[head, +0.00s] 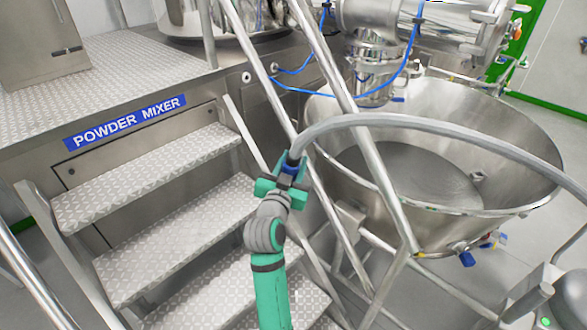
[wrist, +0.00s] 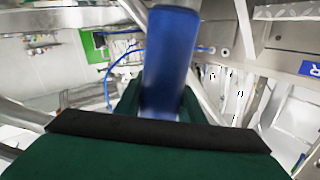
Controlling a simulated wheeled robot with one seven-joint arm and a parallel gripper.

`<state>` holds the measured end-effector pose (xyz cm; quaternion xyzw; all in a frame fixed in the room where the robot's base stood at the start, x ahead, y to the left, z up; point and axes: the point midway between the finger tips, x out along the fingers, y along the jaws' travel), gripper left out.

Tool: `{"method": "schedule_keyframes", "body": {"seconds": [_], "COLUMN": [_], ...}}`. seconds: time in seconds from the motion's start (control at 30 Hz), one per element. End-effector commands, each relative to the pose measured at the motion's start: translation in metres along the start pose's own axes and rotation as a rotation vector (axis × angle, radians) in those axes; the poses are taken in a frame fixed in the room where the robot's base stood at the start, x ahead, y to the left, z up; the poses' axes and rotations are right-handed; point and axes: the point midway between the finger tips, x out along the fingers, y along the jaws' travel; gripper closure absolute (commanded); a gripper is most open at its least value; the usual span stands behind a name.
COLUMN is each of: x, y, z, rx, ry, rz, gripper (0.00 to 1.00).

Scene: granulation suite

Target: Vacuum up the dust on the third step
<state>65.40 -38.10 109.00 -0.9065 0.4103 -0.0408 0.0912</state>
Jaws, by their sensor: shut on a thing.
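My gripper (head: 287,180) is shut on the blue end piece of a vacuum hose and holds it in the air beside the stair's right handrail. The blue piece (wrist: 170,62) fills the middle of the wrist view between the jaws. The grey hose (head: 430,122) arches from it to the right, over the steel bowl. The stair has several checkered metal treads: an upper tread (head: 150,172), one below it (head: 175,235) and a lower one (head: 215,290), partly hidden by my arm. I cannot make out dust on any tread.
Steel handrails (head: 350,130) slope down close to my gripper. A large steel bowl (head: 520,200) stands on the right. A platform (head: 130,85) with a "POWDER MIXER" sign (head: 128,121) is above the stair. A rounded metal body (head: 540,285) is at lower right.

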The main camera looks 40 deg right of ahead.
Motion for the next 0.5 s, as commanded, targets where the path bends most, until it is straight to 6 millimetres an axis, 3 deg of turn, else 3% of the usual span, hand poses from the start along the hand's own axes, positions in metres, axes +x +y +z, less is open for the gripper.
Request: {"method": "schedule_keyframes", "body": {"seconds": [0.5], "x": [0.0], "y": [-0.009], "z": [-0.047], "rx": [0.001], "ry": [0.002], "rz": [-0.001], "gripper": [0.87]}}
